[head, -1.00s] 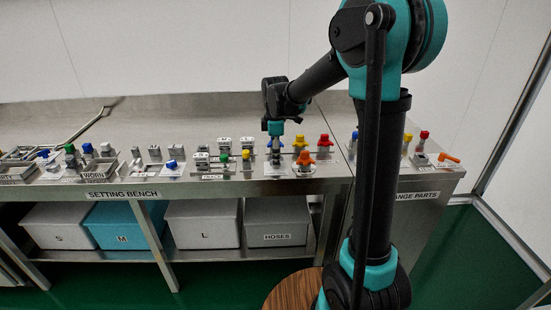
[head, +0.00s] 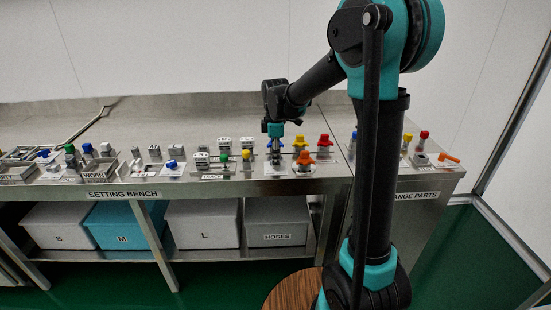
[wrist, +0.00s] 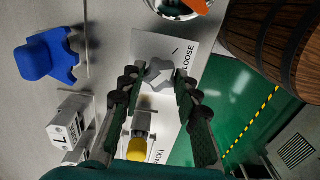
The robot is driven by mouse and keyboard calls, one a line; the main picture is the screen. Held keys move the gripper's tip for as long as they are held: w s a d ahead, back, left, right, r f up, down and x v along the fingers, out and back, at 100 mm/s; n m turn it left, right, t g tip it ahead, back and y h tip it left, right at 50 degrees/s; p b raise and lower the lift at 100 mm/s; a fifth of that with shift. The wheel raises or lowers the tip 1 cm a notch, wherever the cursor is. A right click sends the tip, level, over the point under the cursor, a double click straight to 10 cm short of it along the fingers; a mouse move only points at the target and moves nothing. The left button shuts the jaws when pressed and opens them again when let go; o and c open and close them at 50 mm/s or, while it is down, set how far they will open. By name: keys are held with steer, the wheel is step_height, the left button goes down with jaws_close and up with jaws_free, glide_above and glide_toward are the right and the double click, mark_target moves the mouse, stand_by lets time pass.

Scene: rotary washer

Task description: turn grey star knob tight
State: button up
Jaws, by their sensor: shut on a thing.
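The grey star knob (wrist: 158,75) sits on a white plate (wrist: 150,45) that carries the word LOOSE. In the wrist view my gripper (wrist: 156,84) points down at it, with one finger on each side at the fingertips. The gripper is shut on the knob. In the head view my gripper (head: 275,150) is low over the front of the setting bench, and the knob is mostly hidden beneath it.
A yellow-topped post (wrist: 138,150), a blue star knob (wrist: 47,60) and a block marked 7 (wrist: 66,133) are close by. Orange (head: 305,159) and red (head: 324,141) knobs stand to the right. The bench's front edge (head: 240,190) is near.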

steer(key=shift+m, duration=0.4)
steer(key=m, duration=0.4)
steer(key=shift+m, duration=0.4)
steer(key=m, duration=1)
steer(key=shift+m, duration=0.4)
steer(key=m, duration=0.5)
steer(key=shift+m, duration=0.3)
steer(key=o, duration=1.1)
steer(key=shift+o, duration=0.2)
